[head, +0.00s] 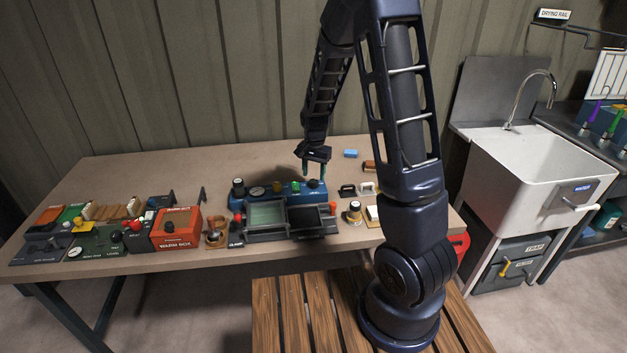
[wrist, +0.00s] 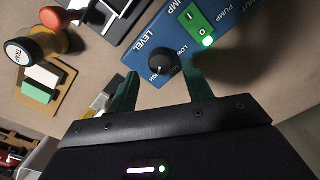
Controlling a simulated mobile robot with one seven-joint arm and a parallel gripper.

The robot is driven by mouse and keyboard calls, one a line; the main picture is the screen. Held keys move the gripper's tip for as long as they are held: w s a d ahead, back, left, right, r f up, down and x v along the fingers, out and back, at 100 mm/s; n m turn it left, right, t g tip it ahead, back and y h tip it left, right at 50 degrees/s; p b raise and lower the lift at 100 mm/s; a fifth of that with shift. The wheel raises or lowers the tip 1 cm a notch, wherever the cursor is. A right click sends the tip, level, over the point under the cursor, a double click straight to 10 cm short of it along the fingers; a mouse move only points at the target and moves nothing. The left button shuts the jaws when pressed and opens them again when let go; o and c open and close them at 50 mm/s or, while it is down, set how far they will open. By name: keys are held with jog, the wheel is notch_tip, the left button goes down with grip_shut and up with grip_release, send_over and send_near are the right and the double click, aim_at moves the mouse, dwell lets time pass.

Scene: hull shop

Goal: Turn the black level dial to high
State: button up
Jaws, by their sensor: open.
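The black level dial (wrist: 164,62) is a round knob on a blue panel (wrist: 228,62), beside the printed word LEVEL. LOW is readable next to it, and another label is partly hidden by the knob. I cannot make out clearly where its pointer stands. In the head view the dial (head: 314,184) is at the right end of the blue pump unit (head: 243,201). My gripper (head: 317,164) is just above it, pointing down. In the wrist view my gripper (wrist: 159,78) is open, its teal fingers on either side near the dial; I cannot tell whether they touch it.
A green switch (wrist: 194,20) with a lit lamp is on the same panel. Dark trays (head: 312,221) stand in front of the unit, and a stamp (wrist: 22,51) is nearby. An orange-red box (head: 177,229) stands left. The table's back left is clear.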

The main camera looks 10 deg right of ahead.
aim_at(314, 180)
jog(key=shift+f, duration=1.8)
jog(key=c, duration=1)
